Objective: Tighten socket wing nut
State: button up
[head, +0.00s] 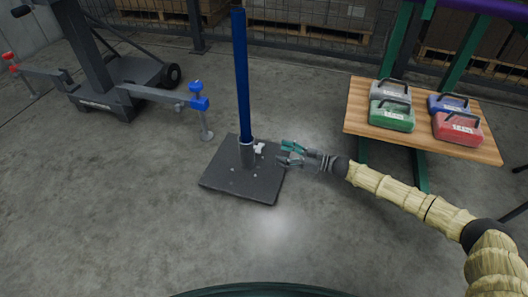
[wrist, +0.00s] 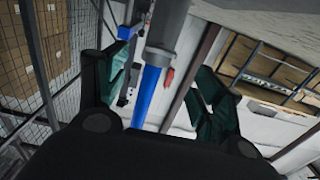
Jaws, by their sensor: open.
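A blue post (head: 241,80) stands upright in a grey socket (head: 247,153) on a dark square base plate (head: 243,184). The white wing nut (head: 259,148) sticks out from the right side of the socket. My gripper (head: 283,152) is open just right of the wing nut, with a small gap between them. In the wrist view the blue post (wrist: 149,92) and the grey socket (wrist: 167,27) appear between the spread teal-padded fingers of my gripper (wrist: 162,65). I cannot make out the wing nut clearly in the wrist view.
A wooden table (head: 423,135) at the right holds green, grey, blue and red cases. A dark wheeled stand (head: 115,85) with a blue-knobbed clamp (head: 199,102) is at the left. A mesh fence with pallets stands behind. The floor in front of the base plate is clear.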

aim_at(259, 148)
jog(key=b+x, duration=0.3)
jog(key=x, duration=0.5)
jog(key=shift+f, duration=0.1)
jog(key=c, duration=1)
